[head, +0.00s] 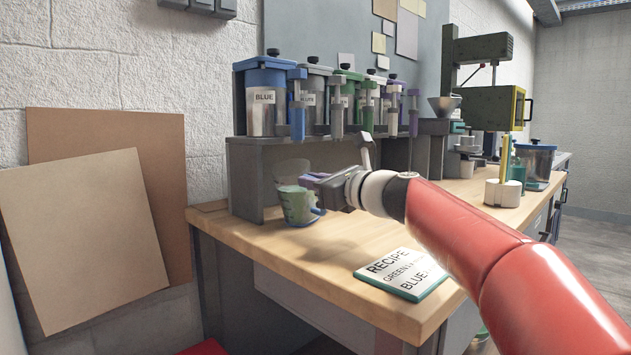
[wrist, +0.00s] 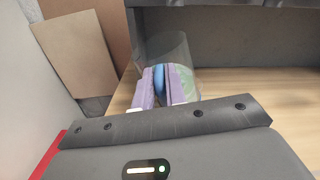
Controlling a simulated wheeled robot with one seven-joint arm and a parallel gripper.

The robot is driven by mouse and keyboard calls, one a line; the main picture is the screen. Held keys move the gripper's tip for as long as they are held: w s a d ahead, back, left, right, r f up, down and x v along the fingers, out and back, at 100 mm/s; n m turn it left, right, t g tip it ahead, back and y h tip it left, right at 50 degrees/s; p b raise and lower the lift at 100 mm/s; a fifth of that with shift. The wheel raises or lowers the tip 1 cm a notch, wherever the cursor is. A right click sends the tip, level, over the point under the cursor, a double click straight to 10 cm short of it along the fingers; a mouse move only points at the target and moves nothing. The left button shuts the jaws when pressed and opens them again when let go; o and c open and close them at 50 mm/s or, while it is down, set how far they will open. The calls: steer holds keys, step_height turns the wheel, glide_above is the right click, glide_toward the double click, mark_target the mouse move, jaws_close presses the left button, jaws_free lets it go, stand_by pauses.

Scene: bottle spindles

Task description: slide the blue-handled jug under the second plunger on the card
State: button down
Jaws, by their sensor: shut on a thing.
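The clear jug (head: 297,207) with green contents low inside and a blue handle (wrist: 159,80) is at the front left of the dispenser rack, at bench level. My gripper (head: 312,182) has its purple fingers closed on the handle; the wrist view shows them on both sides of it. The recipe card (head: 402,274) lies on the bench, with GREEN on its upper line and BLUE below; the rest is partly hidden. The blue plunger (head: 297,120) hangs at the left end of the rack, above the jug in the picture. The green plunger (head: 367,113) hangs farther right.
The dark rack (head: 247,190) has a left side wall and an open space beneath its shelf. Other plungers, grey (head: 337,118) and purple (head: 413,120), hang along its front. The bench (head: 340,245) is clear between jug and card. A white-based yellow post (head: 502,190) stands right.

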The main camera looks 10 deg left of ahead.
steer(key=c, duration=1.6)
jaws_free()
steer(key=shift+w+a+f, duration=0.1)
steer(key=shift+f, duration=0.15)
steer(key=shift+o, duration=1.2)
steer(key=shift+r, duration=0.15)
steer(key=b+v, duration=0.1)
steer(key=v, duration=0.7)
steer(key=shift+b, duration=0.3)
